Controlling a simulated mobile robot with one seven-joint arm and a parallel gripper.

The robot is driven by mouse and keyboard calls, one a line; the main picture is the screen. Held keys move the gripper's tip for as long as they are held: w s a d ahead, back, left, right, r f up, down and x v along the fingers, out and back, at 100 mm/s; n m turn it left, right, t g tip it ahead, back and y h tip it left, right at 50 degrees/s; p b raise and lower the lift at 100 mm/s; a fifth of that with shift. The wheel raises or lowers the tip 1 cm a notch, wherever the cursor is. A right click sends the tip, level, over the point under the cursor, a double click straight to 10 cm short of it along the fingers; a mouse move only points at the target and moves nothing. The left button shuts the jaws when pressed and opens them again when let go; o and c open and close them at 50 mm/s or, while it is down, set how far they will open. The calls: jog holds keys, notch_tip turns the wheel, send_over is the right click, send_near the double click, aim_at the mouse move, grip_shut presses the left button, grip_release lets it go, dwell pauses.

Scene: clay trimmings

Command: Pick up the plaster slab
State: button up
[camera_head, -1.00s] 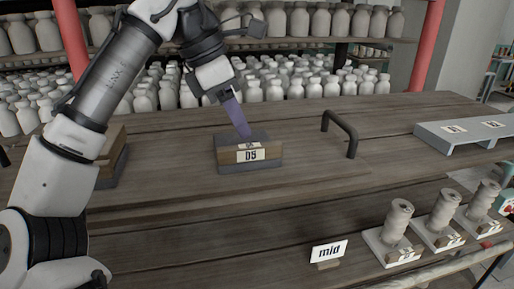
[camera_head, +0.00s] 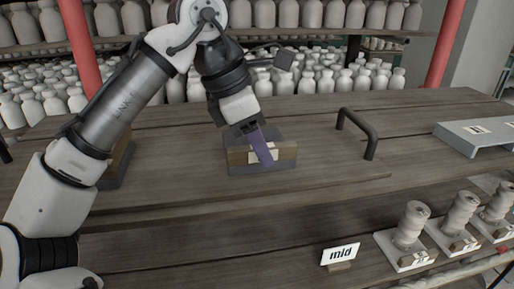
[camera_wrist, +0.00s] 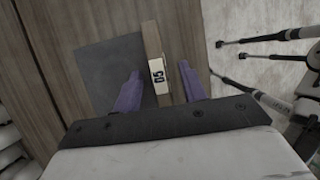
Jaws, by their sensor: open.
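A dark grey slab (camera_head: 283,134) sits on the wooden table with a brown wooden strip (camera_head: 285,153) along its front; I take this as the plaster slab. In the wrist view the slab (camera_wrist: 98,72) is a flat dark grey square, and the strip carries a white label (camera_wrist: 157,74) that seems to read 05. My gripper (camera_head: 263,155) points down at the front of the slab, its purple fingers partly covering the label. In the wrist view my gripper (camera_wrist: 159,88) is open, with one finger over the slab and the other beyond the strip. Contact cannot be told.
A similar block (camera_head: 117,165) stands at left, partly behind my arm. A black handle (camera_head: 357,133) rises right of the slab. A grey raised tray (camera_head: 470,138) is at far right. A "mid" sign (camera_head: 341,255) and several twisted clay pieces (camera_head: 410,225) are in front. Bottles fill the back shelves.

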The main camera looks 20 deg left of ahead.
jog(key=shift+f, duration=0.2)
dwell(0.3)
jog(key=shift+c, duration=0.4)
grip_shut()
